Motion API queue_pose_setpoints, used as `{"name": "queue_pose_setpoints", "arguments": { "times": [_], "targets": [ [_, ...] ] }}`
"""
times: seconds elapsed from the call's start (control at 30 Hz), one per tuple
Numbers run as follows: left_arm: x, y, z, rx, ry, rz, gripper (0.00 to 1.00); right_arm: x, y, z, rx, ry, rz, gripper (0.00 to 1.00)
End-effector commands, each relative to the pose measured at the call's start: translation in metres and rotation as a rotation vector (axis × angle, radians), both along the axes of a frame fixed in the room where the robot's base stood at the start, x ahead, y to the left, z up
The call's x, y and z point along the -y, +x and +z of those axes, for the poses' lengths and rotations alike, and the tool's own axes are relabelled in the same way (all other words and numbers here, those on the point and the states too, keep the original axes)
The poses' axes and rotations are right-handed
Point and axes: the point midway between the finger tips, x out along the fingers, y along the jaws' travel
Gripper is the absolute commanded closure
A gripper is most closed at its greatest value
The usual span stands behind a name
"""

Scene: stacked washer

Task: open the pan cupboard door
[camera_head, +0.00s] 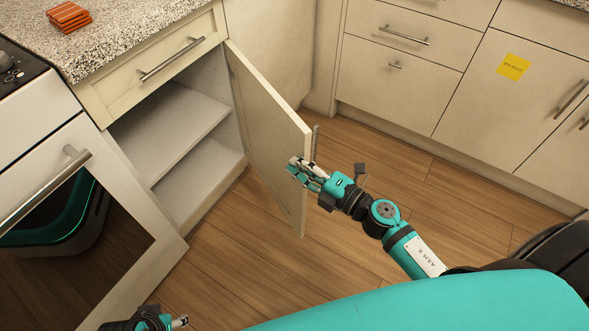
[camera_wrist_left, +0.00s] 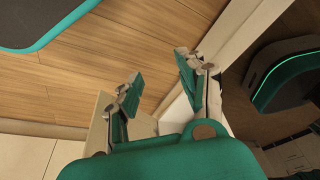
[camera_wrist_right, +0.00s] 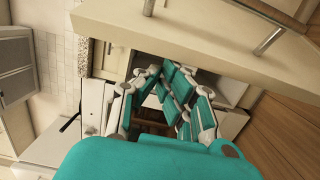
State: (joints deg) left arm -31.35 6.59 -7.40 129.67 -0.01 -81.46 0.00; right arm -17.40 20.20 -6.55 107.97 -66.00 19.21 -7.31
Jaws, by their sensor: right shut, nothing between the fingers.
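The cupboard door (camera_head: 262,125) stands swung wide open, showing the empty shelves inside the cupboard (camera_head: 185,130). Its bar handle (camera_head: 315,143) is on the outer face near the free edge, partly hidden by the door. My right gripper (camera_head: 303,172) is shut and empty at the door's free edge, in front of its inner side; I cannot tell whether it touches. In the right wrist view the fingers (camera_wrist_right: 162,80) show below a pale panel with a metal bar handle (camera_wrist_right: 268,40). My left gripper (camera_head: 178,322) is low at the bottom left; its fingers (camera_wrist_left: 160,85) are apart and empty.
The oven (camera_head: 75,200) with its bar handle stands left of the cupboard. A drawer (camera_head: 160,62) is above the opening. Orange coasters (camera_head: 70,17) lie on the counter. Drawers and a cupboard with a yellow note (camera_head: 513,67) line the back right. Wooden floor (camera_head: 440,190) is clear.

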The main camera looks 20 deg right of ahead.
Motion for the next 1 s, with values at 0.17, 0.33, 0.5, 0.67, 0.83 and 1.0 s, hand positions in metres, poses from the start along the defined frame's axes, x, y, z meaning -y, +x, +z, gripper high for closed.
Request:
{"name": "queue_pose_setpoints", "arguments": {
  "times": [0.17,0.33,0.5,0.67,0.83,1.0],
  "targets": [
    [0.0,0.0,0.0,0.0,0.0,0.0,0.6,0.0,0.0,0.0,0.0,0.0,0.0,1.0],
    [0.0,0.0,0.0,-0.001,0.0,0.0,0.6,0.001,0.0,0.0,0.001,-0.001,0.002,1.0],
    [0.0,-0.002,0.007,0.002,0.0,0.001,0.6,0.009,0.001,-0.001,0.001,-0.004,0.016,1.0],
    [-0.002,-0.008,0.032,0.02,-0.001,0.001,0.6,0.024,0.004,-0.002,0.001,-0.006,0.049,1.0],
    [-0.003,-0.014,0.04,0.025,0.0,0.003,0.6,0.049,0.009,-0.004,0.001,-0.006,0.101,1.0],
    [-0.003,-0.014,0.027,0.025,0.0,0.004,0.6,0.074,0.016,-0.003,0.002,-0.006,0.16,1.0]
  ]
}}
